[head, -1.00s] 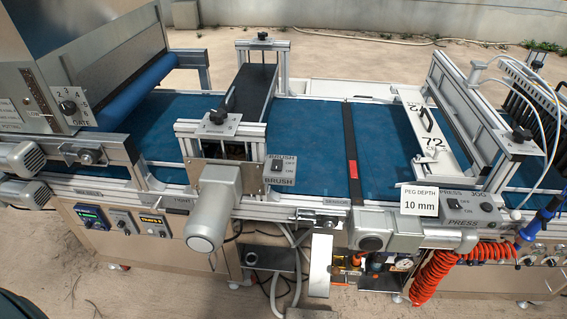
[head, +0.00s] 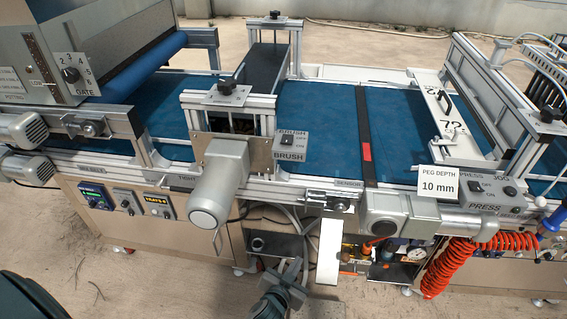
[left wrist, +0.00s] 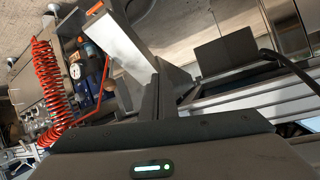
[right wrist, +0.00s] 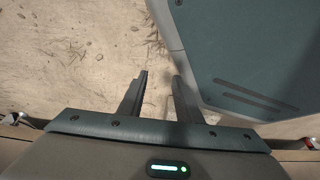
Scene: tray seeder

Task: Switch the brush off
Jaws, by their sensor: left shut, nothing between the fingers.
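The brush switch box (head: 290,146) is a small grey box labelled BRUSH, with a dark switch on its face. It sits on the front rail of the blue belt, right of the brush motor (head: 219,185). The switch's position is too small to tell. My left gripper (head: 291,268) is shut and empty, low in front of the machine and well below the box. Its closed fingers (left wrist: 160,92) also show in the left wrist view. My right gripper (right wrist: 160,76) shows only in the right wrist view, with its fingers apart and nothing between them, above sandy ground.
A white panel (head: 329,250) hangs just right of my left gripper, near a red coiled hose (head: 462,262). The PEG DEPTH sign (head: 437,186) and the press switch box (head: 489,192) stand farther right on the front rail. The ground in front is clear.

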